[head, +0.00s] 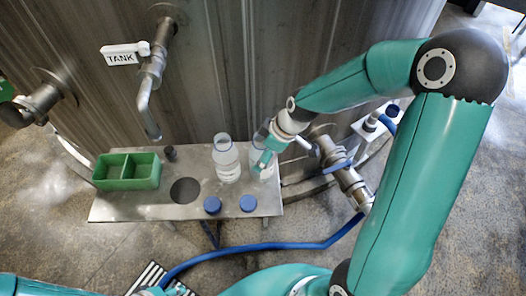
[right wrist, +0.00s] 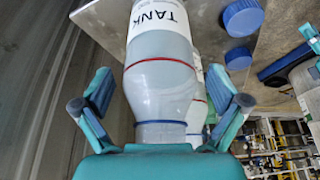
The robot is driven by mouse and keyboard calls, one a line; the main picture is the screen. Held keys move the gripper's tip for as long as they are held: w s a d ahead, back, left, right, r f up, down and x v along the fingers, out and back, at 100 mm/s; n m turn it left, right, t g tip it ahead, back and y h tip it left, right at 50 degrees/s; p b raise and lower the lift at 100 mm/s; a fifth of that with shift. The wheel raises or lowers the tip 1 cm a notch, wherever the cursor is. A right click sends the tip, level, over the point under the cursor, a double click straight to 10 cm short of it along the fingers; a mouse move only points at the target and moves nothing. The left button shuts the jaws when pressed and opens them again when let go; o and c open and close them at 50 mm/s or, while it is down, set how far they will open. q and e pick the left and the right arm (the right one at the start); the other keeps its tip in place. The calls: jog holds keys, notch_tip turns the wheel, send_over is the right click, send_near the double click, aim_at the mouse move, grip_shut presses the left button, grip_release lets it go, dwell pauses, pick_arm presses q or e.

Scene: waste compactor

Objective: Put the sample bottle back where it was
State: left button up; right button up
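Two clear bottles stand side by side near the right end of a metal shelf (head: 140,210). The left one (head: 226,160) is in plain view. My right gripper (head: 264,160) is at the right bottle (head: 266,174) and partly hides it. In the right wrist view, a clear bottle with a TANK label (right wrist: 162,75), a red line and a blue neck ring lies between my open fingers (right wrist: 160,105). Gaps show on both sides. A second bottle is mostly hidden behind it. Only part of my left arm shows at the lower left; its gripper is not visible.
A round hole is beside the box. A tap pipe (head: 147,105) hangs above. Pipes and a valve (head: 340,170) are right of the shelf.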

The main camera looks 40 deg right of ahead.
jog(key=shift+r, duration=0.1)
jog(key=v, duration=1.2)
jog(key=shift+p, duration=0.3)
